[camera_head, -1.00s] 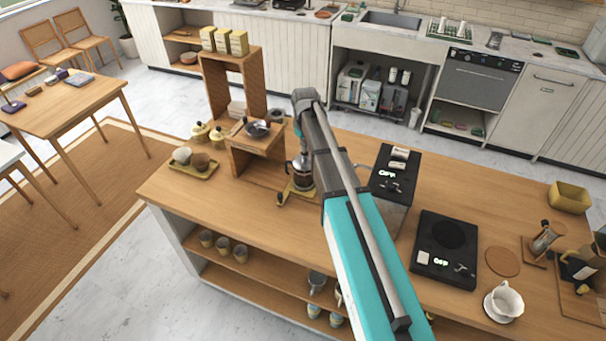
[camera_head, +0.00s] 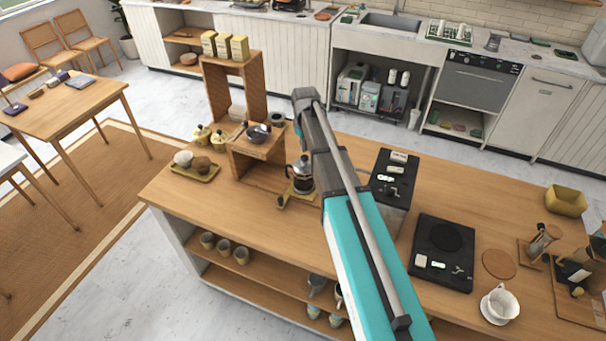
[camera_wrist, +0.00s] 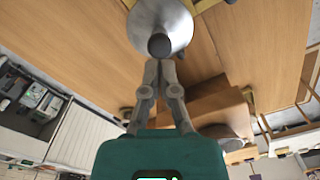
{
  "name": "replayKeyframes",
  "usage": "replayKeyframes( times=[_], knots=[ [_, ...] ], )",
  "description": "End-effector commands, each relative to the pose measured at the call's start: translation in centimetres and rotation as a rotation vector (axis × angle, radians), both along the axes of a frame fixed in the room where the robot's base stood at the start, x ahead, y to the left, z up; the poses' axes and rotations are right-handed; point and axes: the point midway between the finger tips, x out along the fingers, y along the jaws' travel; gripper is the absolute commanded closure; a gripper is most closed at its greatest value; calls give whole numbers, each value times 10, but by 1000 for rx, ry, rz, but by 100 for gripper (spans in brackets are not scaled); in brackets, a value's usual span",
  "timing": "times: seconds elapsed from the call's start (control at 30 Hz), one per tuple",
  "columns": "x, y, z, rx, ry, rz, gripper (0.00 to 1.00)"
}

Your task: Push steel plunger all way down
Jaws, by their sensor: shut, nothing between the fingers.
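The press (camera_head: 302,180) is a dark, glass-sided pot with a steel top. It stands upright on a small yellow mat (camera_head: 284,202) on the wooden counter, left of my arm, which partly covers it in the head view. In the wrist view the steel lid (camera_wrist: 176,22) shows from above with the dark round plunger knob (camera_wrist: 159,46) at its middle. My gripper (camera_wrist: 160,62) is shut and empty, its fingertips right at the knob's edge. I cannot tell whether they touch it. The plunger rod's height is hidden.
A wooden stand (camera_head: 257,146) with a small bowl is left of the press. A black scale (camera_head: 443,252) and a black-topped machine (camera_head: 394,178) stand to the right. The counter's front left is clear.

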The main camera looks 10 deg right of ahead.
Motion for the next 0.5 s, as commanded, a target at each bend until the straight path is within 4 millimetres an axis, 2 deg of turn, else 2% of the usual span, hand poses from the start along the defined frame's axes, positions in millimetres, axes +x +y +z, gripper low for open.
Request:
replayKeyframes(
  times=[0.5],
  knots=[
    [0, 0, 32, 0, 0, 0, 100]
  ],
)
